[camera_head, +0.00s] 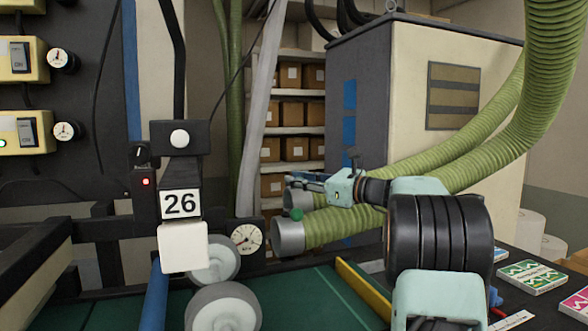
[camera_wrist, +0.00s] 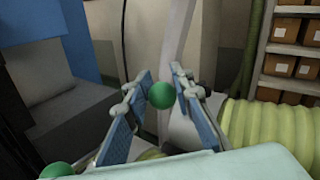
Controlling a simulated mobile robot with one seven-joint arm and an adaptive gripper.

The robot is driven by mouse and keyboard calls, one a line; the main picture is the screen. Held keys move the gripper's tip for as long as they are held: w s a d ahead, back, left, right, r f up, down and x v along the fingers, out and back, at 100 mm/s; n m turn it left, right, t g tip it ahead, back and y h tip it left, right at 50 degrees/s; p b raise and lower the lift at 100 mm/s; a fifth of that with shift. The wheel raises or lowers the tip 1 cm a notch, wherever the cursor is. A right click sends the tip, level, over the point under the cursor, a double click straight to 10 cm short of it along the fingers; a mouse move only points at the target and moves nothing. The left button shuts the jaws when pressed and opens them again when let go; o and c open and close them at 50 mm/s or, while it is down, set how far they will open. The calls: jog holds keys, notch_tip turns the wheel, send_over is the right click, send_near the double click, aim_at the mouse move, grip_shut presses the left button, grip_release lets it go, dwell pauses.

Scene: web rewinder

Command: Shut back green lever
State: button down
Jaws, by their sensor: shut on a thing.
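My gripper (camera_head: 300,181) reaches left in front of the ends of the green hoses. In the wrist view my gripper (camera_wrist: 163,84) has its two blue fingers on either side of a round green knob (camera_wrist: 162,95), which I take to be the back green lever's. The knob sits between the fingertips, and its stem is mostly hidden. A second green knob (camera_wrist: 56,170) shows at the lower left of the wrist view, outside the fingers. In the head view one green knob (camera_head: 296,214) shows just below my gripper; the held one is hidden there.
Two ribbed green hoses (camera_head: 345,225) with metal ends lie below and behind my arm. A grey and cream cabinet (camera_head: 400,100) stands behind. At left are rollers (camera_head: 222,308), a gauge (camera_head: 246,238) and a box marked 26 (camera_head: 181,204). Shelves with cartons (camera_head: 291,112) are farther back.

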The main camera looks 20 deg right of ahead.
jog(key=shift+w+d+f, duration=0.1)
jog(key=shift+d+f, duration=0.25)
jog(key=shift+f, duration=0.3)
jog(key=c, duration=1.3)
grip_release()
jog(key=shift+w+f, duration=0.1)
jog(key=v, duration=1.2)
jog(key=shift+a+r, duration=0.1)
jog(key=shift+r, duration=0.25)
